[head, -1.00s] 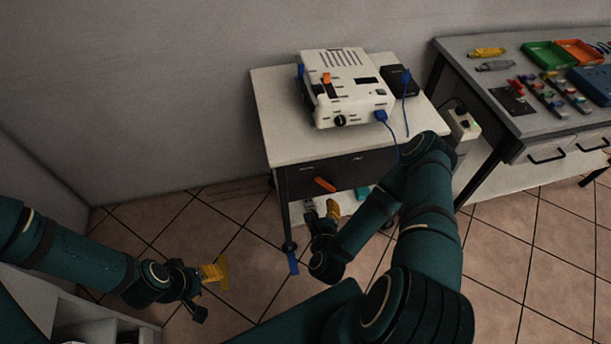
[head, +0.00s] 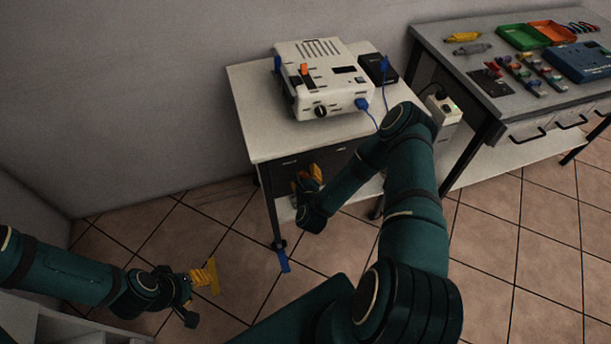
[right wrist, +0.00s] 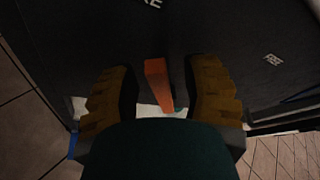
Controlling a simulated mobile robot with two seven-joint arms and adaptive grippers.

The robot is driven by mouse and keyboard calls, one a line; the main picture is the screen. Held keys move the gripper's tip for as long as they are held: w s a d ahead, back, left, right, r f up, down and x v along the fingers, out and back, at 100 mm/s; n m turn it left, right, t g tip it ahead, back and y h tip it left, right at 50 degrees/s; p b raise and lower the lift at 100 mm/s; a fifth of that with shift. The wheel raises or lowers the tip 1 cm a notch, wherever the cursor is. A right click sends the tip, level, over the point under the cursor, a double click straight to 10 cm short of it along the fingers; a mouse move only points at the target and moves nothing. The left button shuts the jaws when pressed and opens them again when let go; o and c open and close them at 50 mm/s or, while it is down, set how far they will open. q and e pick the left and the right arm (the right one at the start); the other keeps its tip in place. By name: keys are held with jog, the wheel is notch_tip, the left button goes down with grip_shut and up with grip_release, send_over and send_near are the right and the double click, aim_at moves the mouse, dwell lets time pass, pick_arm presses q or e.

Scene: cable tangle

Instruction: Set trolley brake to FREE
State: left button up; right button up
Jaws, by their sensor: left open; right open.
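The white trolley (head: 268,140) stands against the wall, with a dark front panel under its top. In the right wrist view an orange lever (right wrist: 159,84) sticks out from the dark panel (right wrist: 215,35). A white label reading FREE (right wrist: 273,59) is to the right of the lever. My right gripper (right wrist: 163,95) is open, with one yellow finger on each side of the lever and visible gaps to both. In the head view my right gripper (head: 309,178) is at the trolley's front panel and largely hides the lever. My left gripper (head: 211,277) is open and empty above the floor.
A white device (head: 322,85) with a blue-plugged cable and a black box (head: 377,69) stand on the trolley. A blue piece (head: 283,261) is at the trolley's front left foot. A workbench (head: 480,95) with trays and parts is at the right.

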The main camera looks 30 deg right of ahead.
grip_shut()
